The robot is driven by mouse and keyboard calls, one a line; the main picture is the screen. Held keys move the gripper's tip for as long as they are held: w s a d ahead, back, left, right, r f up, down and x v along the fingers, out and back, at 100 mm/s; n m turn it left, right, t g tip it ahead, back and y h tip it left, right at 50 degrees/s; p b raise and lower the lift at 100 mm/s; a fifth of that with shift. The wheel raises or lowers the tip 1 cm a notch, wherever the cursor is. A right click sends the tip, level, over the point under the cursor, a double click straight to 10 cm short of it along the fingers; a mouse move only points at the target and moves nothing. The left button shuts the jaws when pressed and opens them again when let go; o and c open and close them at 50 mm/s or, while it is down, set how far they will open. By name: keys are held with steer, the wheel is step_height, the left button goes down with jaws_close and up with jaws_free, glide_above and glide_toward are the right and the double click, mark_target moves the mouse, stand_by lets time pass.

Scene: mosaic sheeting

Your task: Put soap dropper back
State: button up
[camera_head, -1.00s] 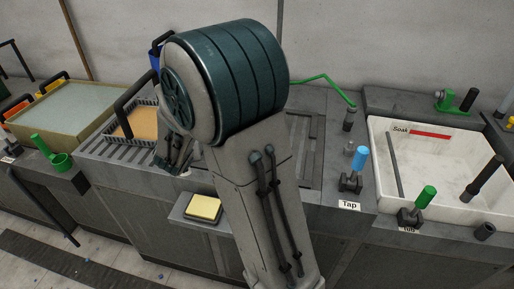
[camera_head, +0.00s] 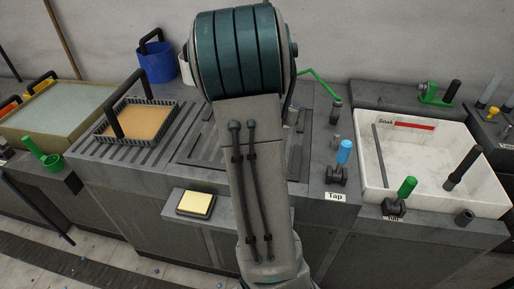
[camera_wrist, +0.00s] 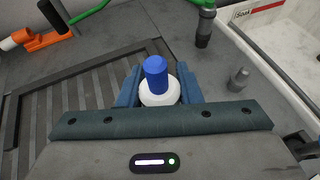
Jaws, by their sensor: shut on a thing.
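My gripper (camera_wrist: 158,98) is shut on the soap dropper (camera_wrist: 157,75), a small white bottle with a blue cap, seen from above in the wrist view. The blue-teal fingers press on both sides of the white body. The dropper is over the grey worktop (camera_wrist: 150,30), close to the right end of a grooved drain area (camera_wrist: 65,105). I cannot tell whether its base touches the surface. In the head view my arm hides the gripper's hold and the dropper.
A dark post (camera_wrist: 205,28) and a small grey peg (camera_wrist: 239,78) stand right of the dropper. The blue-handled tap lever (camera_head: 344,153) and white soak basin (camera_head: 376,190) lie further right. A tan-filled tray (camera_head: 172,103), blue bucket (camera_head: 157,64) and yellow sponge (camera_head: 195,203) are left.

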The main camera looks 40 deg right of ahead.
steer(key=w+a+f+p, duration=0.1)
steer(key=a+f, duration=0.1)
steer(key=w+a+f+p, duration=0.1)
steer(key=w+a+f, duration=0.1)
steer(key=a, duration=0.1)
steer(key=w+a+f+p, duration=0.1)
steer(key=w+a+f, duration=0.1)
steer(key=shift+w+a+f, duration=0.15)
steer(key=shift+a+f, duration=0.1)
steer(key=shift+a, duration=0.05)
steer(key=shift+f+m, duration=0.3)
steer(key=shift+f, duration=1.65)
steer(key=shift+f, duration=0.25)
steer(key=o, duration=1)
steer(key=shift+c, duration=0.2)
steer(key=shift+r, duration=0.1)
